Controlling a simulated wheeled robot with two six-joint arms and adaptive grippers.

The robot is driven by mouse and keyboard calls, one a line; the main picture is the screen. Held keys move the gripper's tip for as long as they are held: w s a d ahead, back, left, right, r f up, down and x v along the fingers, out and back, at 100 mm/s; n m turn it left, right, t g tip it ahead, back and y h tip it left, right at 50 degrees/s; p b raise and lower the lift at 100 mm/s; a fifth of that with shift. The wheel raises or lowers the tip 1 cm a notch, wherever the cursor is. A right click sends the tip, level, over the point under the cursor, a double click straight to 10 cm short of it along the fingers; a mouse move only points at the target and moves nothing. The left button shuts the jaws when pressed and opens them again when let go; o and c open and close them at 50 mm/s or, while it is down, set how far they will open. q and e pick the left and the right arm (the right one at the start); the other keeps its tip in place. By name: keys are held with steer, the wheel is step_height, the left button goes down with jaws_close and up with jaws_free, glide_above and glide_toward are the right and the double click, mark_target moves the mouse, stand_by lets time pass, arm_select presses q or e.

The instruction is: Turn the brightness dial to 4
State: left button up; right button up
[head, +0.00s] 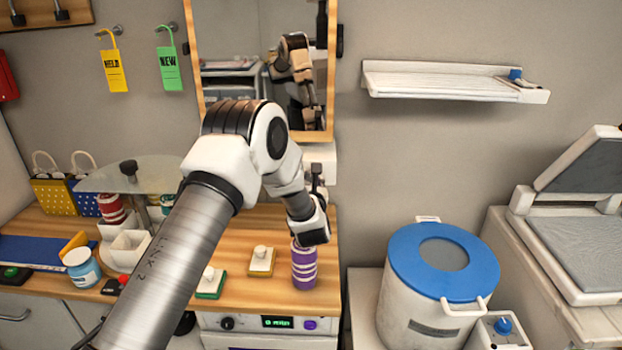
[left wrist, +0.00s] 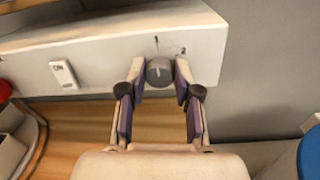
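The brightness dial (left wrist: 159,72) is a small dark round knob on the front of a white panel (left wrist: 100,60), in the left wrist view. The same panel shows under the mirror in the head view (head: 321,155), where the dial is hidden. My left gripper (left wrist: 160,75) has one fingertip on each side of the dial, and both appear to touch it. In the head view the left gripper (head: 317,178) reaches up to the panel. A thin dark mark is above the dial; no number is readable. My right gripper is not in view.
A wood-framed mirror (head: 265,45) hangs above the panel. Below the gripper, a purple striped can (head: 304,266) stands on the wooden counter (head: 262,220). A white switch (left wrist: 63,75) is left of the dial. A blue-lidded bin (head: 443,262) stands to the right.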

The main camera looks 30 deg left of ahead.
arm_select(q)
jaws_close()
